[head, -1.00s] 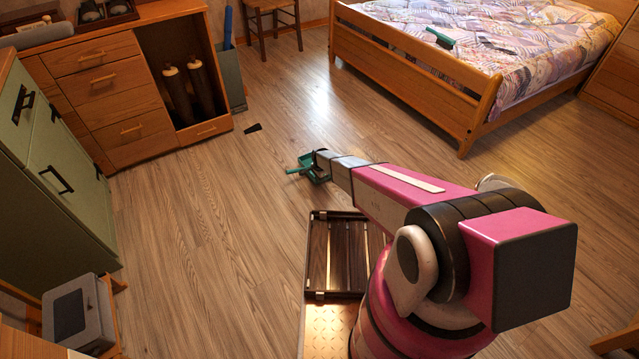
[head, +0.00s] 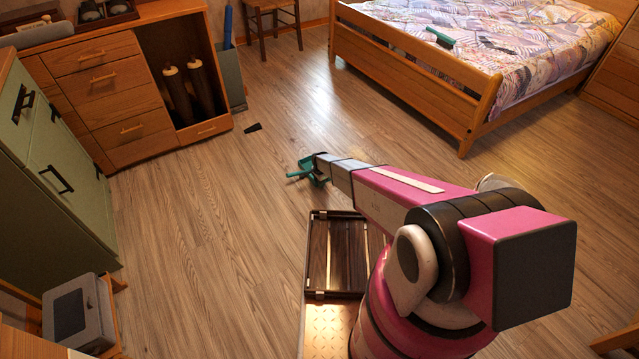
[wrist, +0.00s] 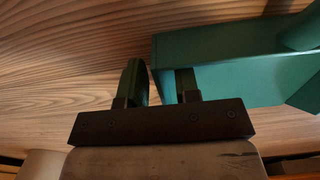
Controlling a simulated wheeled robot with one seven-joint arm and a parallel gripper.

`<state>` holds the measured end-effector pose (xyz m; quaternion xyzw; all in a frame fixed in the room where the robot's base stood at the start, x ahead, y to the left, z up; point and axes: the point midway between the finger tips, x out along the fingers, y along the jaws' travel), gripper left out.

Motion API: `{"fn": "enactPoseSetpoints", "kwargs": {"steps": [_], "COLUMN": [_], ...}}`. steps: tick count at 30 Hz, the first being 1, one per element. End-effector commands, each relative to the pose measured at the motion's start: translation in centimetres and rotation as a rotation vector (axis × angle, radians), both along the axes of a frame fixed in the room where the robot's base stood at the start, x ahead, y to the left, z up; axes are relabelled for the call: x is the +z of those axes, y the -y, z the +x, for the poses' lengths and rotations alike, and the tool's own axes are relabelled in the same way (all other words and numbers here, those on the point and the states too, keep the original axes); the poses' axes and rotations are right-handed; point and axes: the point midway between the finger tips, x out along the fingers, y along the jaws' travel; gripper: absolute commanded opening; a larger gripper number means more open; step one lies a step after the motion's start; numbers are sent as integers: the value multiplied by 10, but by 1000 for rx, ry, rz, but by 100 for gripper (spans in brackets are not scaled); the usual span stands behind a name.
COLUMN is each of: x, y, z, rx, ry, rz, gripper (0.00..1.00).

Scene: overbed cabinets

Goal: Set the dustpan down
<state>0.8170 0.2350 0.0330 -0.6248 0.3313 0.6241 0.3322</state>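The teal dustpan (head: 308,172) is at the end of my arm, low over the wood floor in the head view. In the wrist view the dustpan (wrist: 245,75) fills the right side, with a flat wall facing the camera. My gripper (wrist: 160,80) has its two fingers apart, with a gap between them. The right finger overlaps the dustpan's near wall, and the left finger stands clear of its left edge. I cannot tell whether the right finger touches it. In the head view the gripper (head: 321,160) is small and partly merged with the dustpan.
A green-handled brush (head: 440,38) lies on the bed (head: 420,70) at the back right. A small dark piece (head: 253,128) lies on the floor near the wooden drawer cabinet (head: 120,90). A green cabinet (head: 60,170) stands left.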

Motion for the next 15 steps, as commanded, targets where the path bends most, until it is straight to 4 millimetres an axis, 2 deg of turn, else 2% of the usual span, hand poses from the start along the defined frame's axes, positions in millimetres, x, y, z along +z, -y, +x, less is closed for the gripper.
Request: {"fn": "enactPoseSetpoints", "kwargs": {"steps": [8, 15], "x": [23, 68], "y": [0, 1], "z": [-1, -2], "rx": [0, 0], "ry": [0, 1], "rz": [0, 1], "gripper": [30, 30]}}
